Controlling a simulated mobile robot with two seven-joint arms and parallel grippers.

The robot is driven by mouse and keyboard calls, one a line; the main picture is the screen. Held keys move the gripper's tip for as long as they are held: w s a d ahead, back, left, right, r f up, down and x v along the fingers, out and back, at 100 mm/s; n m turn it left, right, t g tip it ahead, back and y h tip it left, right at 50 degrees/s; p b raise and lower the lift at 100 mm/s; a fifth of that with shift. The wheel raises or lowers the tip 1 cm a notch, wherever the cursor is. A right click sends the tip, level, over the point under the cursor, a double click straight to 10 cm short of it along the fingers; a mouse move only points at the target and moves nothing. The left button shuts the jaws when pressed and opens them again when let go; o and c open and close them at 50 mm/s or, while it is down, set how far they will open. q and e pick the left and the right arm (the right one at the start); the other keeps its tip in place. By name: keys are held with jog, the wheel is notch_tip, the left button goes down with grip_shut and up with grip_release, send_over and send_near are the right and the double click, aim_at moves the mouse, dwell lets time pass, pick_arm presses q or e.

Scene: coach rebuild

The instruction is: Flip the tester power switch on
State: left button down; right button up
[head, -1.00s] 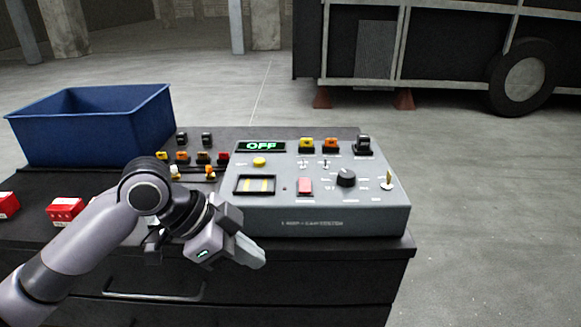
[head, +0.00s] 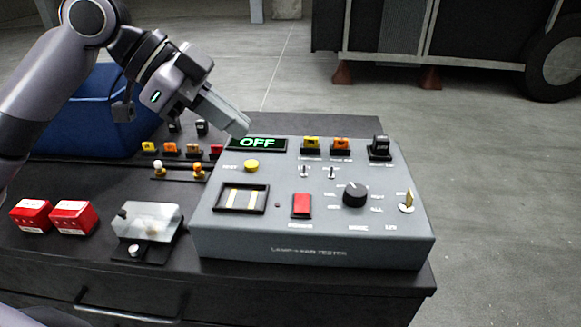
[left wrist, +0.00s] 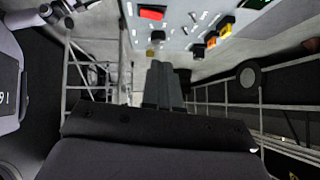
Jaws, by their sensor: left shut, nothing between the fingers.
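The grey tester (head: 310,252) sits on the dark cabinet top, and its display (head: 258,143) reads OFF in green. A red rocker switch (head: 301,205) is on the tester's front middle; it also shows in the left wrist view (left wrist: 152,13). A black knob (head: 355,194), a yellow button (head: 251,165) and two small toggles (head: 304,171) are on the same panel. My left gripper (head: 242,128) is shut and empty, raised near the display at the tester's back left. Its closed fingers also show in the left wrist view (left wrist: 162,85). My right gripper is not in view.
A blue bin (head: 85,125) stands at the back left, partly behind my left arm. Two red boxes (head: 73,217) and a clear-covered fixture (head: 147,222) lie left of the tester. Colored connectors (head: 170,149) sit in rows behind. A coach (head: 450,35) stands beyond.

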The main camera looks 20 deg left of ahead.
pick_arm(q)
jog(key=shift+s, duration=0.15)
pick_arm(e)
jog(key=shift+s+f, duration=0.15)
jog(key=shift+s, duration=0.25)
pick_arm(q)
send_over(297, 192)
jog(key=s+a, duration=0.1)
jog(key=s, duration=0.1)
jog(key=f, duration=0.7)
jog(key=shift+w+a+f+b, duration=0.1)
jog(key=shift+w+a+b, duration=0.1)
jog(key=shift+w+b, duration=0.1)
jog(key=f, duration=0.2)
jog(key=shift+w+a+f, duration=0.1)
jog(key=shift+a+f, duration=0.1)
jog(key=shift+f, duration=0.1)
jog(key=shift+w+f, duration=0.1)
jog(key=shift+f, duration=0.5)
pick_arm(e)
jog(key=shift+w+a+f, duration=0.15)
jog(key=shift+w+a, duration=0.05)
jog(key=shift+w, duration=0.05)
